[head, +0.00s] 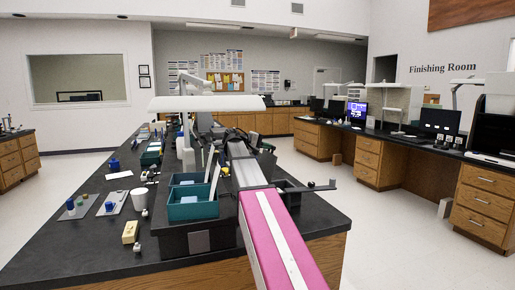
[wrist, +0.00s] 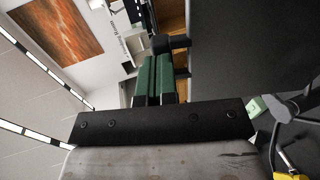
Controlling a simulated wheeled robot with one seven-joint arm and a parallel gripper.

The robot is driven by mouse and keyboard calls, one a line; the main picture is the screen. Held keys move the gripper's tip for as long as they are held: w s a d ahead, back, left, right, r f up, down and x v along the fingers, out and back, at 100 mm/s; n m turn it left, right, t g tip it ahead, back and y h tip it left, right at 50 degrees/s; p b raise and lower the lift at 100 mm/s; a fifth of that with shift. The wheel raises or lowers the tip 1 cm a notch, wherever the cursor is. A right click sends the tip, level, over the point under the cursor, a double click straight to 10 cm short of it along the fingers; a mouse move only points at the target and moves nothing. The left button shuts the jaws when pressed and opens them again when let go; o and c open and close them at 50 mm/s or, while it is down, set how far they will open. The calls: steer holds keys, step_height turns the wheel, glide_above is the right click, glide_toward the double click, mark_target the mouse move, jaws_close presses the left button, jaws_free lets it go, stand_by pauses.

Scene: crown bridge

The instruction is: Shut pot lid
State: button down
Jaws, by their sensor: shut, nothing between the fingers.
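My gripper (wrist: 158,62) shows in the wrist view as two green finger pads side by side, shut and empty. In the head view my arm reaches away over the bench, and I cannot make out its fingertips there. I cannot identify a pot with a lid for sure. A small blue container (head: 114,165) stands on the left part of the black bench, and a white cup (head: 139,199) stands nearer. No pot or lid is recognisable in the wrist view.
The black bench (head: 85,250) has clear room at its front left. A teal bin (head: 192,210) stands by my arm. Grey plates (head: 112,204) with small items and a yellowish block (head: 130,232) lie left. A white lamp hood (head: 207,103) hangs over the bench.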

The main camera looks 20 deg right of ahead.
steer(key=d+f+y, duration=0.6)
steer(key=d, duration=0.6)
steer(key=shift+d+f+y, duration=0.2)
steer(key=shift+d+y, duration=0.1)
